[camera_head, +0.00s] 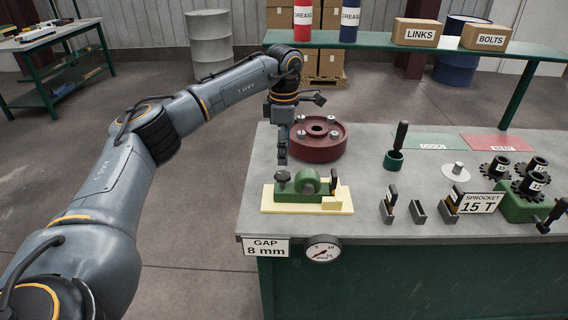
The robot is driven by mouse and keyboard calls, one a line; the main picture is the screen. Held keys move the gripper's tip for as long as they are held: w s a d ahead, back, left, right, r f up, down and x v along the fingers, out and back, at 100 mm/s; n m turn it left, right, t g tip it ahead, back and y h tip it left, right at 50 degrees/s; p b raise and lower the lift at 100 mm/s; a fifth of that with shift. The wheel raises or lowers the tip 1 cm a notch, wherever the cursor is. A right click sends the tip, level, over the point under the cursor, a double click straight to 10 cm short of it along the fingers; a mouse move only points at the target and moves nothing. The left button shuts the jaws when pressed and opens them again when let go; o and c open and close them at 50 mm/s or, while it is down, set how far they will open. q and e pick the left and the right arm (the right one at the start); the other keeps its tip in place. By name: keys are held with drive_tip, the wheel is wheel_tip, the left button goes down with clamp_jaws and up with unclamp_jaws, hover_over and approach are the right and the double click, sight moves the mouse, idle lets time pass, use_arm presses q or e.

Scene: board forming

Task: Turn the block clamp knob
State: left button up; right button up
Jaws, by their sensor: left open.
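A green clamp block (309,183) stands on a pale yellow base plate (338,203) near the front left of the workbench. A small dark knob (282,176) sits at the block's left end. My left gripper (283,158) points down just above this knob. The gripper is open, but the gap between its fingers is hard to see from here. I cannot tell whether the fingertips touch the knob. My right gripper is not in view.
A dark red flanged wheel (318,138) lies close behind the block. A green cup with a black-handled tool (395,158), several small dark holders (418,211) and black sprockets (498,168) stand to the right. A gauge (322,252) hangs at the front edge.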

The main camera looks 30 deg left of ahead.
use_arm(q)
wheel_tip(320, 180, up, 5)
drive_tip(key=shift+f, duration=0.1)
idle(0.6)
